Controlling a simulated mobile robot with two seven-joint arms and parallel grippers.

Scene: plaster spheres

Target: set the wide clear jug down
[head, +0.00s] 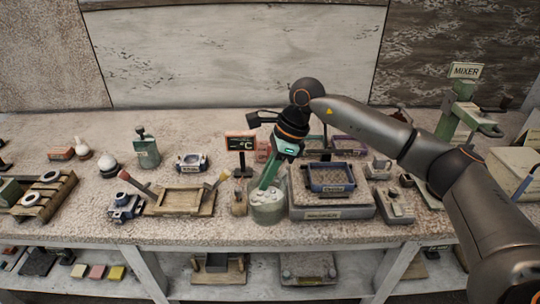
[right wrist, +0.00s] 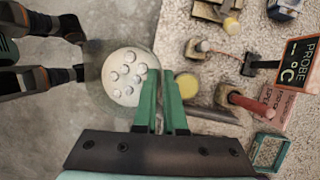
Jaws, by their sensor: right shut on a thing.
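The wide clear jug (head: 268,209) is see-through and upright near the front of the bench. Inside it, pale contents with several round shapes show, also in the right wrist view (right wrist: 125,77). My right gripper (head: 269,177) comes down from above, and its green fingers (right wrist: 169,105) are shut at the jug's rim side. In the right wrist view, grey floor shows around the jug's left side, with the bench to its right. I cannot tell whether the jug's base touches the bench.
A labelled grey machine with a blue tray (head: 335,177) stands right of the jug. A small bottle (head: 239,203), the probe display (head: 241,143) and a wooden tray (head: 183,201) stand to its left. A narrow bare strip of bench (head: 225,231) runs along the front.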

